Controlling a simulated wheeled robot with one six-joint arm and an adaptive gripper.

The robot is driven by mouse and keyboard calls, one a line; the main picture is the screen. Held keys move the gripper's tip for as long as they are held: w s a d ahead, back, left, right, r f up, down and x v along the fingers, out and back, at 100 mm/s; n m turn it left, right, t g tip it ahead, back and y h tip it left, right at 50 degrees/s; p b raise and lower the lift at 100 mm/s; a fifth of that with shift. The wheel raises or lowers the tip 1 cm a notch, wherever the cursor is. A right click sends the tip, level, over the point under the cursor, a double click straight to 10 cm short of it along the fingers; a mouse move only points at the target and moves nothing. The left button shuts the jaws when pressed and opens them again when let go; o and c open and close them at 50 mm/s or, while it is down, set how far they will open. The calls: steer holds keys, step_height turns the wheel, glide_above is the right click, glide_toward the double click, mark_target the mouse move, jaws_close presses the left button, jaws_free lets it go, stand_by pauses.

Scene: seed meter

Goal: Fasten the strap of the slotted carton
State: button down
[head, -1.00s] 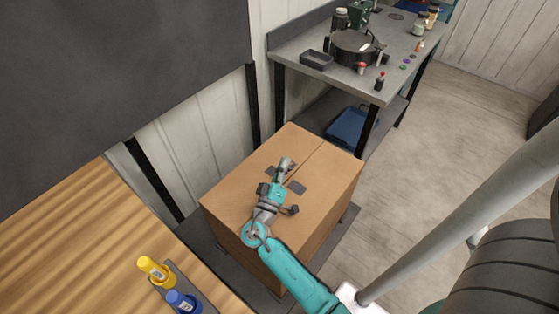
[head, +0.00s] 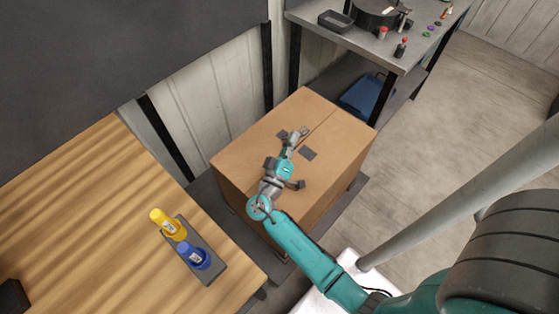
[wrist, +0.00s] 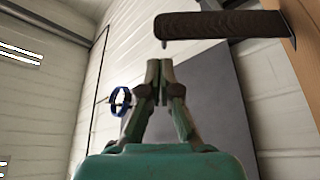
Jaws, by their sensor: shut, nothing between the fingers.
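The brown carton (head: 255,150) stands upright at centre in the head view, with a slot or seam across its top. Two dark patches lie on either side of my gripper: one on the left (head: 282,134) and one on the right (head: 308,154). They look like strap parts. My gripper (head: 304,131) is over the carton top, shut and empty. In the wrist view its fingertips (wrist: 160,64) meet just below a dark fuzzy band (wrist: 222,24), which juts from a brown surface at the right edge. I cannot tell whether they touch.
A grey workbench (head: 385,55) stands behind. A blue ring (wrist: 121,101) shows in the wrist view. Floor is free at right.

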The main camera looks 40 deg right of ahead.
steer(key=s+a, duration=0.4)
steer(key=a, duration=0.7)
steer(key=w+d+r+g+y, duration=0.1)
steer(key=w+d+r+g, duration=0.15)
steer(key=w+d, duration=0.35)
steer(key=shift+n+g, duration=0.25)
steer(key=shift+n, duration=0.05)
steer(key=d, duration=0.3)
steer(key=w+d, duration=0.1)
steer(key=d, duration=0.1)
steer(key=d+f, duration=0.1)
steer(key=d, duration=0.2)
steer(key=shift+w+d, duration=0.2)
steer(key=shift+d, duration=0.1)
steer(key=shift+s+f, duration=0.35)
steer(key=shift+s, duration=0.3)
